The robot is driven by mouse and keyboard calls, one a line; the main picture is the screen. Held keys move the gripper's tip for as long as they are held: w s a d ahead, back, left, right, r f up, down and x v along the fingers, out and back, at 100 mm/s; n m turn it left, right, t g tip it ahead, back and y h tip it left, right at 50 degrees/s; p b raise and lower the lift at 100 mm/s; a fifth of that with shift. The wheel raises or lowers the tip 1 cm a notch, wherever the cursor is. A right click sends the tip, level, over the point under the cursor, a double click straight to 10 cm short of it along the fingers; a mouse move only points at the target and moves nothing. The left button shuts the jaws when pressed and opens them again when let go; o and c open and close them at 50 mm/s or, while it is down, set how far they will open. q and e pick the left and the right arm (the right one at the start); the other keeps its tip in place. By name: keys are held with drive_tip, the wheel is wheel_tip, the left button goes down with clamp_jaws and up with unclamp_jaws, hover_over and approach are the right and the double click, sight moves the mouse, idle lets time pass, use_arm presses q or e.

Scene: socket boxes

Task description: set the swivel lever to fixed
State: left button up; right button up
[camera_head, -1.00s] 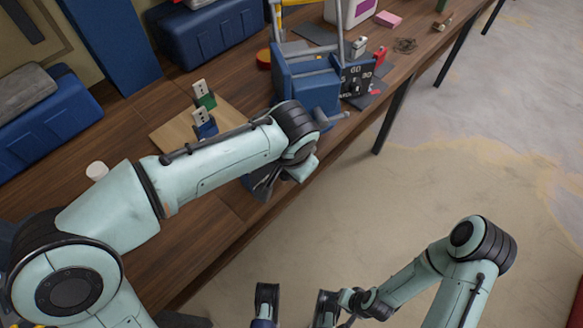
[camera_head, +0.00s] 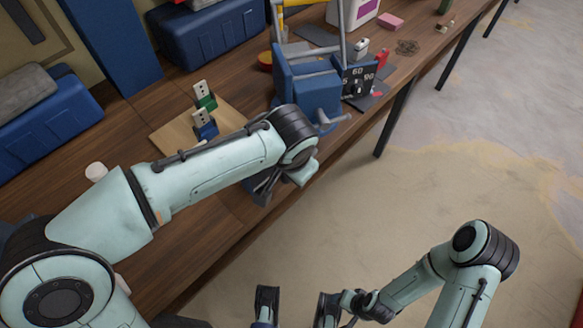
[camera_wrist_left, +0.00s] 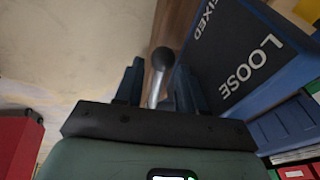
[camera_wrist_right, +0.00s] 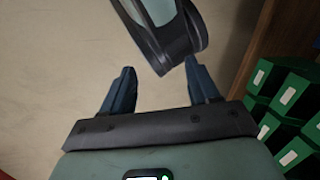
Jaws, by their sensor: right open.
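The blue vise (camera_head: 308,92) stands on the workbench with a dark number dial (camera_head: 358,80) on its right side. In the left wrist view its blue base (camera_wrist_left: 245,60) reads FIXED at the upper end and LOOSE nearer me. The swivel lever (camera_wrist_left: 157,88), a metal rod with a dark ball knob, stands beside the LOOSE lettering. In the head view my left wrist partly hides this spot. My right gripper (camera_wrist_right: 162,90) is open and empty, away from the vise.
A wooden board (camera_head: 172,133) with two socket blocks lies left of the vise. A white cup (camera_head: 96,171) and blue cases (camera_head: 208,32) stand on the bench (camera_head: 225,210). Open floor (camera_head: 450,190) lies right of the bench. My own arm link shows close to the right gripper.

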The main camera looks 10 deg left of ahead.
use_arm(q)
drive_tip(key=p+v, duration=0.3)
drive_tip(key=v, duration=1)
drive_tip(key=shift+p, duration=0.3)
use_arm(e)
drive_tip(key=s+a+r+g, duration=0.1)
drive_tip(key=s+a+r, duration=0.1)
drive_tip(key=s+r, duration=0.2)
drive_tip(key=shift+s+y, duration=0.2)
drive_tip(key=shift+y, duration=0.1)
use_arm(q)
drive_tip(key=shift+s, duration=0.1)
use_arm(e)
drive_tip(key=shift+d+r, duration=0.1)
